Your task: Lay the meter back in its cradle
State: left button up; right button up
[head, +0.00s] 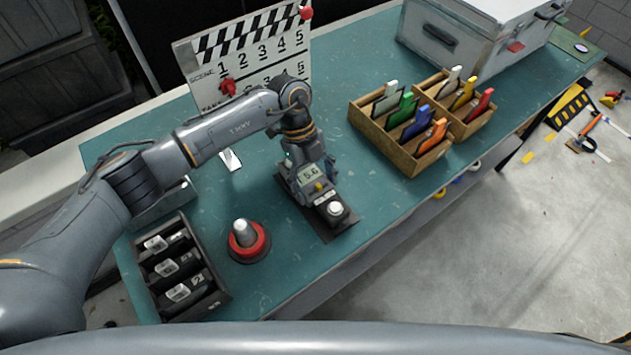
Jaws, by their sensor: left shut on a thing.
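The meter (322,192) is a small grey device with a display reading 5.6 and a white dome at its near end. My left gripper (308,166) comes down from above and is shut on the meter at its far end. The cradle (349,226) is a flat dark base on the teal table, seen under and around the meter. I cannot tell whether the meter touches the cradle or is a little above it. The gripper's fingertips are partly hidden by the wrist. My right gripper is not in view.
A red-ringed stand (262,247) and a black tray of battery-like packs (222,297) are left of the cradle. A clapperboard (243,62) stands behind my arm. A wooden box of coloured cards (437,164) and a metal case (462,61) are right. Table (313,262) around the cradle is clear.

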pick_arm(q)
jog(key=shift+f, duration=0.2)
dwell(0.5)
jog(key=shift+f+b, duration=0.65)
jog(key=shift+f, duration=0.1)
jog(key=o, duration=1.5)
jog(key=v, duration=1.2)
jog(key=shift+s, duration=0.1)
jog(key=shift+d, duration=0.1)
